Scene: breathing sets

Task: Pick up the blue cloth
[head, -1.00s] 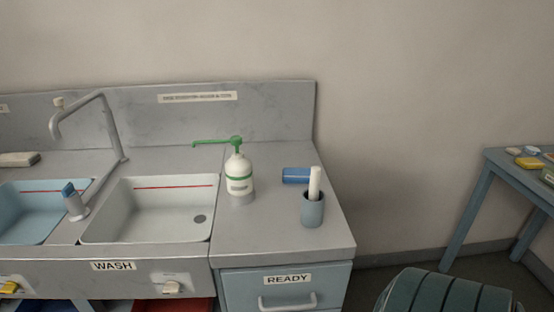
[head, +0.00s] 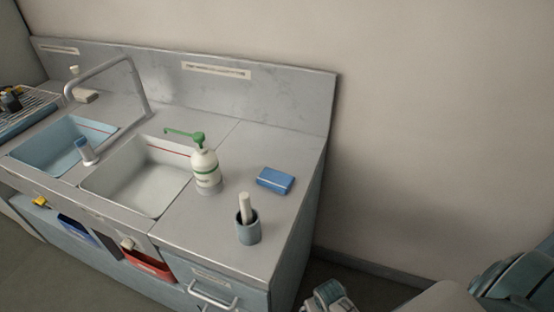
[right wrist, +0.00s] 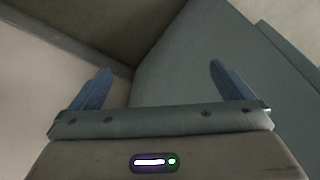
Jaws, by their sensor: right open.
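The blue cloth (head: 275,180) is a folded, flat blue block lying on the grey counter (head: 225,235), right of the pump bottle. Nothing touches it. My right arm shows at the lower right of the head view, below and to the right of the cloth. In the right wrist view my right gripper (right wrist: 160,70) is open, with its two blue fingers wide apart and nothing between them. The cloth does not show in that view. My left gripper is not in view.
A white pump bottle (head: 206,168) with a green spout and a grey-blue cup (head: 248,232) holding a white stick stand near the cloth. A pale sink (head: 140,180) and a blue sink (head: 62,148) lie to the left. Bare floor shows at lower left.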

